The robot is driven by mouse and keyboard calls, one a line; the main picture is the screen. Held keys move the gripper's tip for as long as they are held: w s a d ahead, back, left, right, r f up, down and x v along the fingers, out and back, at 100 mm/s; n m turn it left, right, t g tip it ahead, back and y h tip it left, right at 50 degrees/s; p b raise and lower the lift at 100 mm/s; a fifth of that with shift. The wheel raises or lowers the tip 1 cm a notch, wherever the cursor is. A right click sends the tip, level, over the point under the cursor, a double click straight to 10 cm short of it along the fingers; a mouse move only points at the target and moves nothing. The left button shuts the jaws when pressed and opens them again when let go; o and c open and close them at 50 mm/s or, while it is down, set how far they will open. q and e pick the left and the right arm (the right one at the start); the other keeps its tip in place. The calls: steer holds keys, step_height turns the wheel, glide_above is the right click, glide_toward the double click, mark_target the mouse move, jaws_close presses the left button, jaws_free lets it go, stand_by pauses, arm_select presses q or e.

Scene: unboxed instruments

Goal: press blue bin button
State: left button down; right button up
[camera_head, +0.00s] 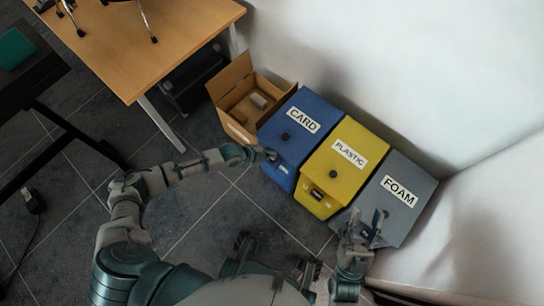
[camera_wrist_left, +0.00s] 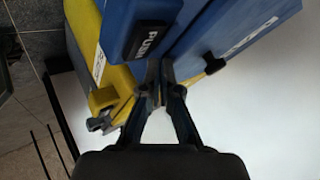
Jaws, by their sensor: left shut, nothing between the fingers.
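The blue bin (camera_head: 300,118) is labelled CARD and stands left of the yellow bin. In the left wrist view, the blue bin (camera_wrist_left: 215,22) has a black panel marked PUSH (camera_wrist_left: 143,38) on its front. My left gripper (camera_head: 268,155) is shut and empty at the front of the blue bin. Its fingertips show in the left wrist view (camera_wrist_left: 161,72), close beside the PUSH panel; I cannot tell whether they touch it. In the head view the gripper hides part of the bin front. My right gripper (camera_head: 367,222) is open and empty, in front of the grey bin.
The yellow bin (camera_head: 340,168), labelled PLASTIC, and the grey bin (camera_head: 400,205), labelled FOAM, stand to the right. An open cardboard box (camera_head: 237,88) is left of the blue bin. A wooden table (camera_head: 160,50) is at upper left. The tiled floor before the bins is clear.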

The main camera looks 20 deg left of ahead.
arm_select(q)
steer(key=shift+a+f, duration=0.15)
steer(key=shift+a, duration=0.4)
steer(key=shift+d+f, duration=0.2)
steer(key=shift+d, duration=0.55)
steer(key=shift+a, duration=0.35)
steer(key=shift+d+f+b, duration=0.25)
steer(key=shift+b, duration=0.05)
arm_select(e)
steer(key=shift+a+f, duration=0.3)
steer(key=shift+f, duration=0.05)
